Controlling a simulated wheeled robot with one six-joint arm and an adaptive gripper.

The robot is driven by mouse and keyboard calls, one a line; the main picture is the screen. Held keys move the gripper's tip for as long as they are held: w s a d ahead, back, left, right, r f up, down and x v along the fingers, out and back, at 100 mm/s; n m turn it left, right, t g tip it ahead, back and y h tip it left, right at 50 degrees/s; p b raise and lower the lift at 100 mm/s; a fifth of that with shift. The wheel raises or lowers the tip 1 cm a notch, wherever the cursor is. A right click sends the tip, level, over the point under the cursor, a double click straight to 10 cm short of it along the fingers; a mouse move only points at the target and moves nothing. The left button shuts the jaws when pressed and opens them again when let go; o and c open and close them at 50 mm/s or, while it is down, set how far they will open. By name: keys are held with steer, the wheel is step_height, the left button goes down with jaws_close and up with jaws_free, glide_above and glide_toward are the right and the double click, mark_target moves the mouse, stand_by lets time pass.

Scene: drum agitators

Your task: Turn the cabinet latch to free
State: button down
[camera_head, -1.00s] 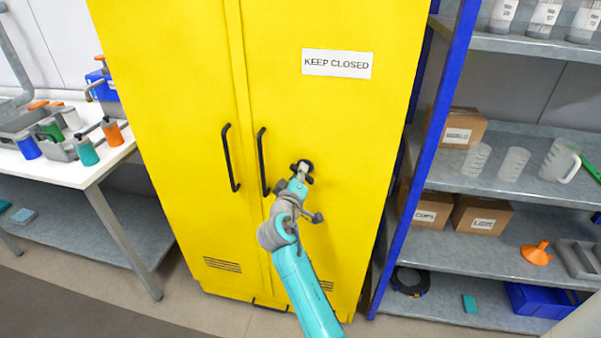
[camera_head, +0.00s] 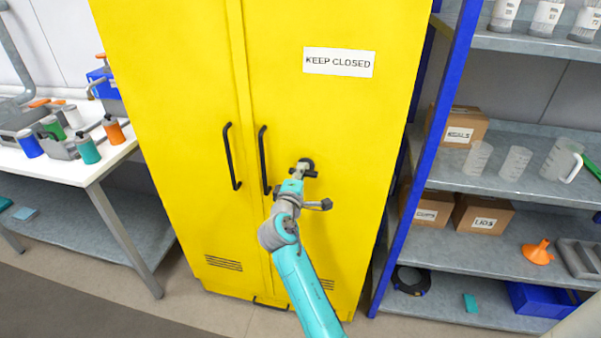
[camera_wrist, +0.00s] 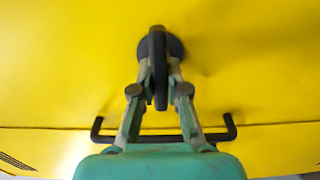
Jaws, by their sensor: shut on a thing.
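The yellow cabinet (camera_head: 350,130) stands shut, with a dark round latch on its right door. The latch (camera_head: 308,163) shows just beyond my fingertips in the head view. In the wrist view, the latch's dark lever (camera_wrist: 158,70) runs down from its round base, at right angles to the black door handle. My gripper (camera_head: 300,173) is at the latch. In the wrist view, the fingers of my gripper (camera_wrist: 160,75) are closed on the lever, one on each side. The fingers partly hide the latch in the head view.
Two black door handles, the left one (camera_head: 232,157) and the right one (camera_head: 264,160), stand out left of the latch. The right one shows close below my fingers in the wrist view (camera_wrist: 165,138). A blue-framed shelf (camera_head: 425,160) stands right, a white bench (camera_head: 70,170) left.

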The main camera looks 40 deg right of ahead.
stand_by(0.4)
steer(key=c, duration=1.2)
jaws_free()
steer(key=shift+o, duration=0.2)
steer(key=shift+a, duration=0.1)
steer(key=v, duration=1.2)
